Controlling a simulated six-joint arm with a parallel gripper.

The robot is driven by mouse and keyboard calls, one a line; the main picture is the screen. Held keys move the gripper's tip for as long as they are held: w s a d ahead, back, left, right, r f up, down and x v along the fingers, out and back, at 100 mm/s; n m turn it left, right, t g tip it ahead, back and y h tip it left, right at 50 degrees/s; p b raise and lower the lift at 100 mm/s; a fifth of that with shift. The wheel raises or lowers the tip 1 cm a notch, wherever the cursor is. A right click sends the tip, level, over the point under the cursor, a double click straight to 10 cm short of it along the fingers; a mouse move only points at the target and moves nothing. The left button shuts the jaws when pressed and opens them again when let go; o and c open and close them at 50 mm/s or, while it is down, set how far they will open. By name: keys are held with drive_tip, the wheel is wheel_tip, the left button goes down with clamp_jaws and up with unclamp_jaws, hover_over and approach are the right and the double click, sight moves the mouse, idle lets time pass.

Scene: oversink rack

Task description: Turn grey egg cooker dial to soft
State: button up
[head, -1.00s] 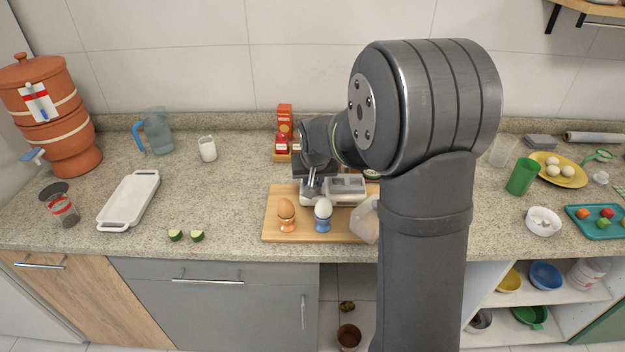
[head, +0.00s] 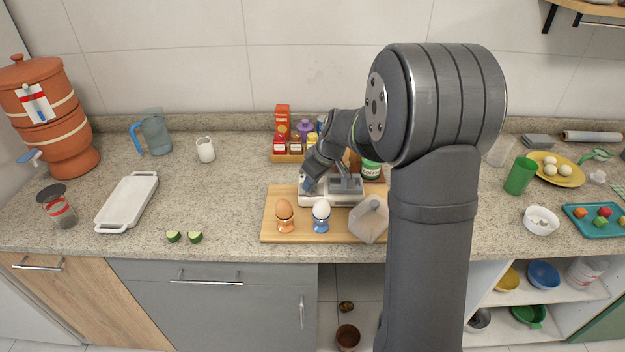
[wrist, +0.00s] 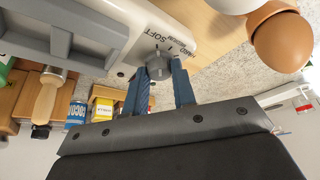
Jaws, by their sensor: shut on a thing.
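The egg cooker (head: 346,199), a white base with a grey tray-like top, sits on a wooden board in the head view. Its front panel (wrist: 190,30) shows in the wrist view with the words SOFT and HARD printed by the dial. The grey dial (wrist: 157,64) is between the two blue fingers of my gripper (wrist: 159,80), which is shut on it. In the head view my gripper (head: 308,186) is at the cooker's left end, and the dial is hidden there. I cannot clearly tell which mark the dial points to.
A brown egg (head: 285,209) and a white egg (head: 321,209) stand in cups just in front of the cooker on the board (head: 275,236). A grey translucent lid (head: 369,220) lies at right. Jars and a red box (head: 282,120) stand behind.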

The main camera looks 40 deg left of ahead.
drive_tip(key=shift+n, duration=0.3)
drive_tip(key=o, duration=1)
drive_tip(key=shift+r, duration=0.1)
drive_tip(key=v, duration=1.7)
drive_tip(key=shift+w+d, duration=0.15)
drive_tip(key=shift+w, duration=0.1)
drive_tip(key=x, duration=1.7)
drive_tip(key=shift+s, duration=0.25)
